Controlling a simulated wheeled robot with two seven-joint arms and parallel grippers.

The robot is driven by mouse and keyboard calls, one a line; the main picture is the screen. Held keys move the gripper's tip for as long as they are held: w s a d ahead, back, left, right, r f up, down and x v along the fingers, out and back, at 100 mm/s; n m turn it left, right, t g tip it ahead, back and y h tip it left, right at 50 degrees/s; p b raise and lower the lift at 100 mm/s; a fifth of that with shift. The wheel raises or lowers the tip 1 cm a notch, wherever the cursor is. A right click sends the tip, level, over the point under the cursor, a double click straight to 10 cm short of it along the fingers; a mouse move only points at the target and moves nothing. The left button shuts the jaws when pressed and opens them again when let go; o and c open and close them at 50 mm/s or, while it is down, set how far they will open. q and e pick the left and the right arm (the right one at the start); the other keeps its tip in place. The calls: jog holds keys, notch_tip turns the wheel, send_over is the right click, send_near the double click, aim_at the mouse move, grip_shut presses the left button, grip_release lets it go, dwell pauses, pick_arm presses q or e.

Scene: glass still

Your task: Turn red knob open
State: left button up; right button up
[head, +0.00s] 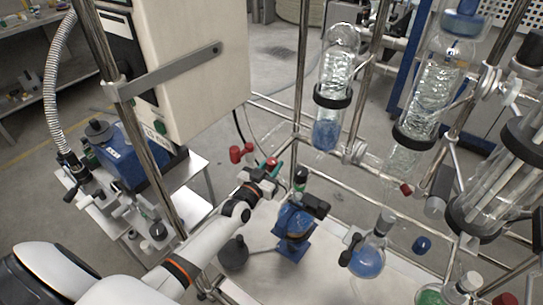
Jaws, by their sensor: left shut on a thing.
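My left arm comes in from the lower left, and its gripper (267,173) reaches the pipework in the middle of the view. It is shut on a small red knob (272,162); the fingers hide part of it, and the grip is small in the picture. A green part (278,169) shows right beside the fingertips. Two more red knobs (237,154) sit just left of the gripper, apart from it. My right gripper is not in view.
A large beige cabinet (200,75) stands behind on the left, close to the arm. Steel frame posts (301,75) and glass columns (336,85) fill the right. A blue device (295,225) and a flask of blue liquid (367,260) stand below the gripper.

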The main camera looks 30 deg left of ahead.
pick_arm(q)
jog(key=shift+r+n+y+p, duration=0.45)
jog(key=shift+n+y+p, duration=0.25)
jog(key=shift+y+p, duration=0.35)
jog(key=shift+f+n+y+p, duration=0.3)
jog(key=shift+n+y, duration=0.2)
jog(key=shift+y, duration=0.35)
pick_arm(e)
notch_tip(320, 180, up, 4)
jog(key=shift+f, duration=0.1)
pick_arm(q)
jog(key=o, duration=1)
jog(key=shift+f, duration=0.1)
jog(key=shift+c, duration=0.2)
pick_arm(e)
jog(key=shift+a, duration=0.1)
pick_arm(q)
jog(key=shift+s+d+f, duration=0.1)
jog(key=shift+s, duration=0.3)
jog(key=s+d, duration=0.2)
jog(key=s, duration=0.9)
jog(key=shift+b, duration=0.4)
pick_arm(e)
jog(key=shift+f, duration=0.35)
